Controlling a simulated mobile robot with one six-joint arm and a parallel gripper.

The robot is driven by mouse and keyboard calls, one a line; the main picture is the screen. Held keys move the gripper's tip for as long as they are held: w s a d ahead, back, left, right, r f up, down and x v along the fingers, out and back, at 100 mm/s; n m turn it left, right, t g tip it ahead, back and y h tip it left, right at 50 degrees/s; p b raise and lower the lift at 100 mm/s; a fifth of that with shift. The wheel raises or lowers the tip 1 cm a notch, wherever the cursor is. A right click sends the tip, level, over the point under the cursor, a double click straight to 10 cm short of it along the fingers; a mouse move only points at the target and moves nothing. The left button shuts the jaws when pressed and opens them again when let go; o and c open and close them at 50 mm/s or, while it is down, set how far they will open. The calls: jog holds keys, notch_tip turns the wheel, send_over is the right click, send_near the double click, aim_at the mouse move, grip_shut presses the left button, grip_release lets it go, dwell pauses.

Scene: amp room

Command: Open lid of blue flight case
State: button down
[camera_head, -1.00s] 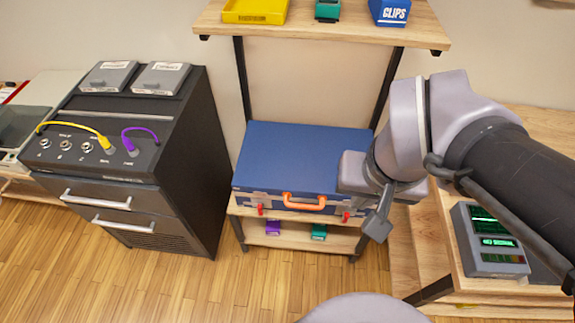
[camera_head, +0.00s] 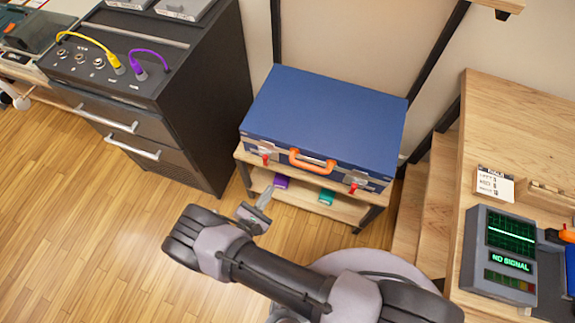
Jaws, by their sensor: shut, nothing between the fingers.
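The blue flight case (camera_head: 325,115) lies on the upper shelf of a low wooden rack, with its lid shut. Its front has an orange handle (camera_head: 312,160) in the middle. A metal latch with a red tab (camera_head: 264,158) is at the left front, and another red-tabbed latch (camera_head: 354,187) is at the right front. My gripper (camera_head: 262,200) is shut and empty. It is in front of the case, over the floor near the rack's lower left, and apart from the case.
A black cabinet (camera_head: 215,110) with drawers and yellow and purple cables stands close at the left. A wooden desk (camera_head: 490,130) with a "NO SIGNAL" monitor (camera_head: 505,255) is at the right. The low rack (camera_head: 340,208) holds small purple and green items below. Floor is free at the front left.

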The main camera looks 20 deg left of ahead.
jog(key=w+d+r+b, duration=0.1)
jog(key=w+d+b, duration=0.1)
jog(key=w, duration=0.7)
jog(key=shift+w+d+r+b, duration=0.3)
jog(key=shift+d, duration=0.3)
